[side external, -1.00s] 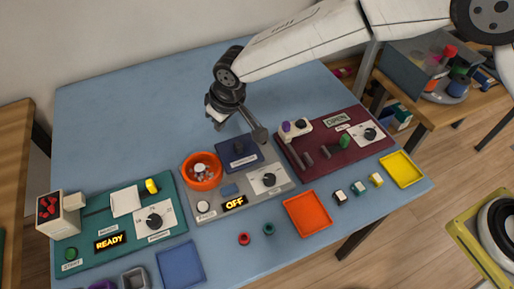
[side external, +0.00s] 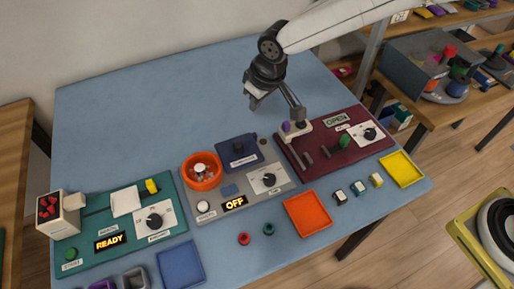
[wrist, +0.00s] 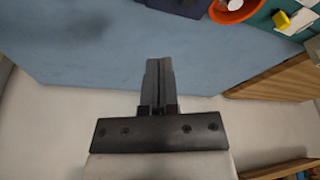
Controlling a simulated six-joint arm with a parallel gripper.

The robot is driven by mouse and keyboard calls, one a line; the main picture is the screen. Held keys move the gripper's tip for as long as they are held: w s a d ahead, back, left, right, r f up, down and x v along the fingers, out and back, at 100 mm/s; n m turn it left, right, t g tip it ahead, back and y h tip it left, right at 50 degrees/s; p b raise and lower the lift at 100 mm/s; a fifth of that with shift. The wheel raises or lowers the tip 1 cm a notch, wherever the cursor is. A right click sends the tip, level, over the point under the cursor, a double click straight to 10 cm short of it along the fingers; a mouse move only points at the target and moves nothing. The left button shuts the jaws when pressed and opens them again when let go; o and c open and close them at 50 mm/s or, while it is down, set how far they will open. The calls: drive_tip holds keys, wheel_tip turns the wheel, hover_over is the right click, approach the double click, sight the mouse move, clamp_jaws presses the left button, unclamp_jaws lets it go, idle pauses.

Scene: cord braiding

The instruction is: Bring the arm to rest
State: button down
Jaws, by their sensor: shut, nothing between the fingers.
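My gripper (side external: 299,114) hangs over the back right part of the blue table (side external: 140,115) in the side view. Its fingers point down and to the right, and their tips overlap the back left corner of the maroon panel (side external: 326,171) in the picture. I cannot tell how high above it they are. In the wrist view my gripper (wrist: 157,64) has its two fingers together with nothing between them. Blue tabletop lies behind the fingertips there.
An orange bowl (side external: 189,178) sits on the grey panel (side external: 284,183), whose display reads OFF. A green panel (side external: 92,265) reads READY. Orange (side external: 316,226) and yellow (side external: 402,180) trays lie at the front right. The table's back left is clear.

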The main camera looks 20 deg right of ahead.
drive_tip(key=s+d+r+m, duration=0.1)
drive_tip(key=s+d, duration=0.3)
drive_tip(key=d, duration=0.5)
drive_tip(key=s+d+r+m, duration=0.1)
drive_tip(key=s+d+m, duration=0.15)
drive_tip(key=d, duration=0.65)
drive_tip(key=s+d+m+h, duration=0.1)
drive_tip(key=s+d, duration=0.8)
drive_tip(key=s, duration=0.3)
drive_tip(key=shift+d+f, duration=0.15)
drive_tip(key=shift+f, duration=0.3)
